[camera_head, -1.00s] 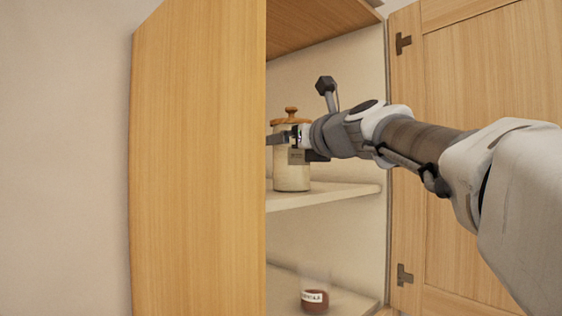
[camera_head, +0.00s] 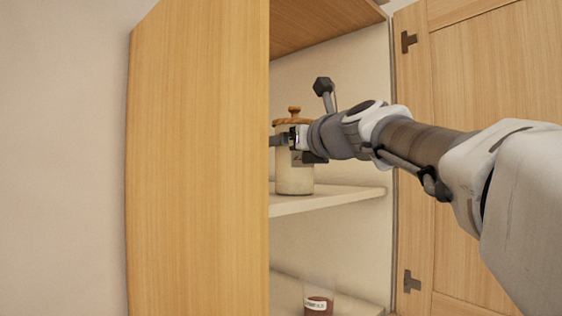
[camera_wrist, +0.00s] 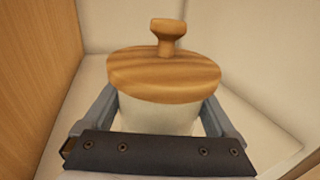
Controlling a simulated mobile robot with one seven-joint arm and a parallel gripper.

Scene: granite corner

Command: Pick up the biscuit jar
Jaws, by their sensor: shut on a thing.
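The biscuit jar (camera_head: 294,178) is a cream jar with a wooden lid and knob. It is upright at the cabinet's middle shelf, and I cannot tell whether its base touches the shelf. In the wrist view the jar's wooden lid (camera_wrist: 165,75) fills the middle, with the pale body (camera_wrist: 158,116) below it. My gripper (camera_head: 282,140) is shut on the jar, one finger on each side of the body just under the lid. The wrist view shows both fingers of my gripper (camera_wrist: 160,112) beside the jar.
An open wooden door (camera_head: 200,160) stands close on the left, and another open door (camera_head: 480,130) on the right. The middle shelf (camera_head: 335,198) is otherwise clear where visible. A labelled glass jar with dark contents (camera_head: 318,302) stands on the lower shelf.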

